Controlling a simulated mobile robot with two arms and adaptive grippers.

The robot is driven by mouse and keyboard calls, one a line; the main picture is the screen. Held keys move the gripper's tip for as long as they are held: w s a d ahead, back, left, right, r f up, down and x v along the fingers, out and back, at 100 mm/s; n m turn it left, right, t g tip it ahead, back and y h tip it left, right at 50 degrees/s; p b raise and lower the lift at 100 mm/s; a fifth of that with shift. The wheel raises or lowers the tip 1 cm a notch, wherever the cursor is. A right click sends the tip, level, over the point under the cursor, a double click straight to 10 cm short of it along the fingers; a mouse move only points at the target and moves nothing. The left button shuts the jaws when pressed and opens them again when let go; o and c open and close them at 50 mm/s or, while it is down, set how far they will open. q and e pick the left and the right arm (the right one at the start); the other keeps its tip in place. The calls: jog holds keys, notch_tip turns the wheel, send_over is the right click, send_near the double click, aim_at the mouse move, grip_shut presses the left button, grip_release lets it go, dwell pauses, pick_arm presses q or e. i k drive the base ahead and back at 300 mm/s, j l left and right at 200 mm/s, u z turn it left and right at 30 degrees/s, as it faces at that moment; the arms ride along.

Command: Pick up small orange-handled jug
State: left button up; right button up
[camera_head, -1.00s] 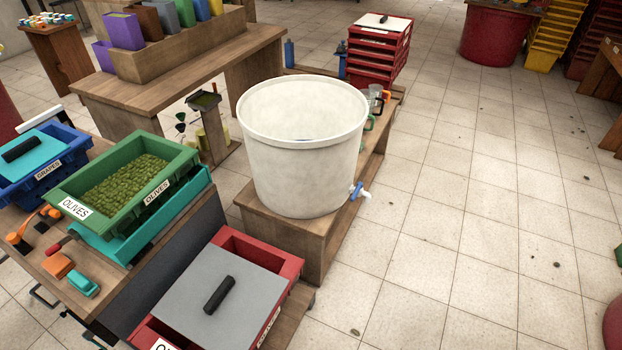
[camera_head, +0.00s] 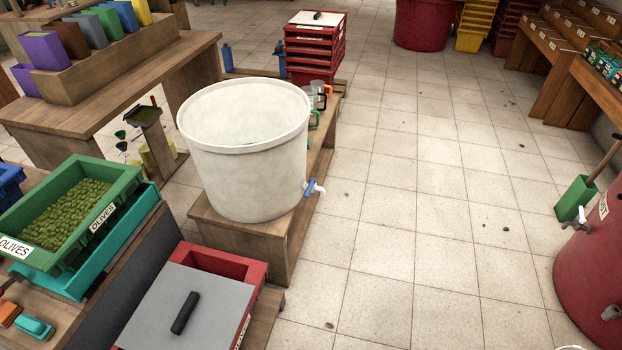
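Several clear jugs stand close together on the wooden bench behind the large white tub (camera_head: 245,165). An orange handle shows on one jug (camera_head: 325,90) at the right of this group, near the red crate stack. A green handle (camera_head: 314,120) shows nearer the tub. The jugs are small in the picture and partly hide one another, so their sizes are hard to compare. Neither of my grippers is in view.
The wooden bench (camera_head: 240,244) carries the tub, which has a blue and white tap (camera_head: 314,188). Red stacked crates (camera_head: 314,50) stand behind the jugs. Olive crates (camera_head: 130,218) are at the left. Open tiled floor (camera_head: 420,200) lies right of the bench. A red barrel (camera_head: 590,260) stands at the right edge.

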aim_at(319, 84)
jog(key=i+l+z, duration=0.35)
jog(key=i, duration=0.2)
jog(key=i+l+z, duration=0.15)
jog(key=i+z, duration=0.15)
jog(key=i, duration=0.25)
jog(key=i+z, duration=0.35)
jog(key=i, duration=0.2)
jog(key=i+l, duration=0.1)
jog(key=i, duration=2.05)
jog(key=j+u, duration=0.05)
